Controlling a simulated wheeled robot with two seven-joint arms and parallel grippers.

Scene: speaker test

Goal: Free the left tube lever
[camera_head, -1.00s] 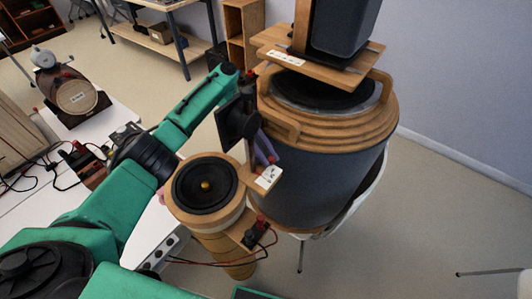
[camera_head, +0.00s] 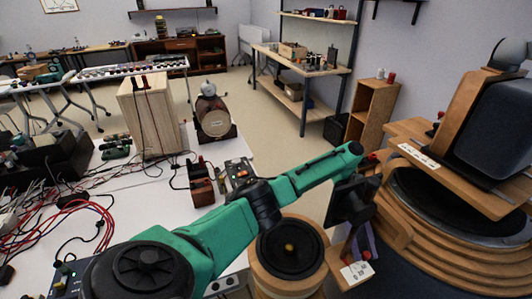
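My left gripper (camera_head: 372,243) hangs at the end of the green arm, between a small wooden tube speaker and a large wooden-ringed speaker (camera_head: 428,262). Its black body shows, with purple finger-like parts below, partly hidden. The small tube speaker (camera_head: 262,277) has a black cone with a yellow centre; its lower part is out of frame. A wooden bracket with a white label (camera_head: 356,271) sits beside it, close below the gripper. A small red-topped part (camera_head: 366,256) shows by the label. I cannot tell which part is the lever, or whether the gripper touches it. My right gripper is not in view.
A white table (camera_head: 130,205) at left carries cables, boxes and a wooden panel (camera_head: 150,115). A round wooden device (camera_head: 214,120) stands at its far end. Shelves (camera_head: 305,75) and a wooden cabinet (camera_head: 372,110) stand behind. Floor between them is open.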

